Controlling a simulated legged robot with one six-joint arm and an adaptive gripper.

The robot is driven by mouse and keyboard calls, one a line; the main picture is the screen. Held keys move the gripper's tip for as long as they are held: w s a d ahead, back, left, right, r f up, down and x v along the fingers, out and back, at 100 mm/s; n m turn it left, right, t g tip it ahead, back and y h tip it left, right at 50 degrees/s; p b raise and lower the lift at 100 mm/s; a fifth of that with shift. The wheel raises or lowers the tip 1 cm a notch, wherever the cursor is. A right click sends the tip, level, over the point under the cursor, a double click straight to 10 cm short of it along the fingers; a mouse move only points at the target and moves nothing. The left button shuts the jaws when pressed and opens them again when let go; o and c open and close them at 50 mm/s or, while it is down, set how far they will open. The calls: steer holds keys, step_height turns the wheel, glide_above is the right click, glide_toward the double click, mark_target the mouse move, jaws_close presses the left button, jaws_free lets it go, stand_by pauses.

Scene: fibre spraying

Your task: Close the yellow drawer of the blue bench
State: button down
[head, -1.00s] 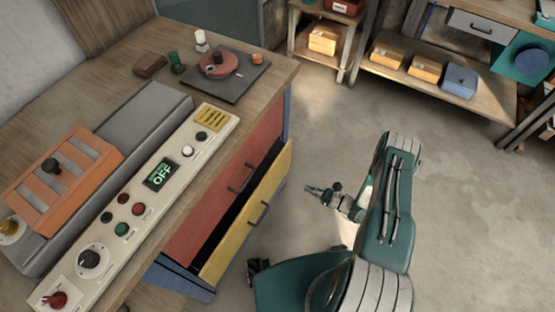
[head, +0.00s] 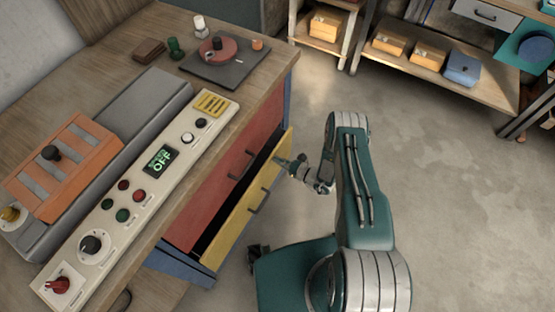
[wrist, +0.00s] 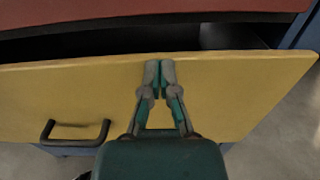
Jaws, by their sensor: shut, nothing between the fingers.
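The yellow drawer (head: 240,221) of the blue bench (head: 184,268) stands partly open below a red drawer (head: 225,178). A dark gap shows behind its front panel. In the wrist view the yellow drawer (wrist: 240,90) fills the middle, with its dark handle (wrist: 76,133) at the lower left. My gripper (head: 281,162) is at the drawer's far right part, to the right of the handle. In the wrist view my gripper (wrist: 159,68) is shut and empty, its fingertips at the panel near the top edge. I cannot tell whether they touch it.
The wooden bench top (head: 160,22) carries a control panel (head: 150,190), an orange-topped grey machine (head: 65,160) and a dark plate (head: 229,72). Shelves with boxes (head: 429,56) stand at the back. The floor (head: 460,200) to the right is clear.

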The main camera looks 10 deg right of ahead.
steer(key=shift+w+a, duration=0.15)
steer(key=shift+a, duration=0.05)
steer(key=x, duration=0.5)
steer(key=shift+d, duration=0.15)
steer(key=shift+w, duration=0.1)
stand_by(0.3)
steer(key=shift+s+d, duration=0.25)
steer(key=shift+d, duration=0.05)
glide_toward(273, 157)
steer(key=s, duration=0.1)
steer(key=shift+s+d, duration=0.1)
steer(key=shift+d, duration=0.3)
